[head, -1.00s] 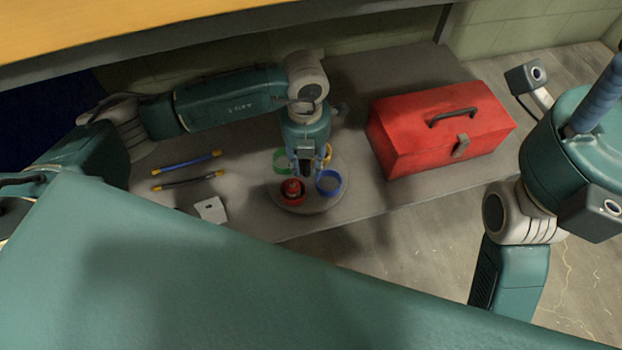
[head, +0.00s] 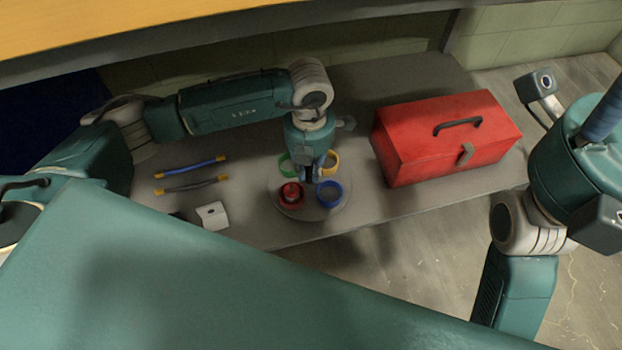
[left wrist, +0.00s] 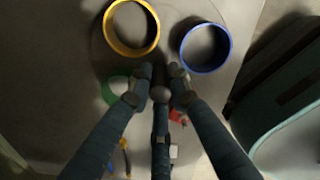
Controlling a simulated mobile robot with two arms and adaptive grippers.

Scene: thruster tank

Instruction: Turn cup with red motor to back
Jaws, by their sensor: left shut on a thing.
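A round grey turntable (head: 309,212) carries a red cup (head: 281,202), a green cup (head: 283,161), a yellow cup (head: 336,164) and a blue cup (head: 340,200). The red motor (head: 291,189) stands in the red cup, at the front left. My left gripper (head: 312,178) points down over the turntable's middle, among the cups. It is shut on the turntable's centre handle, which its fingers mostly hide. In the left wrist view its fingertips (left wrist: 157,88) meet near the yellow cup (left wrist: 112,40) and blue cup (left wrist: 183,52). The fingers partly hide the green cup (left wrist: 109,92) and red cup (left wrist: 176,116).
A red toolbox (head: 410,150) stands right of the turntable.

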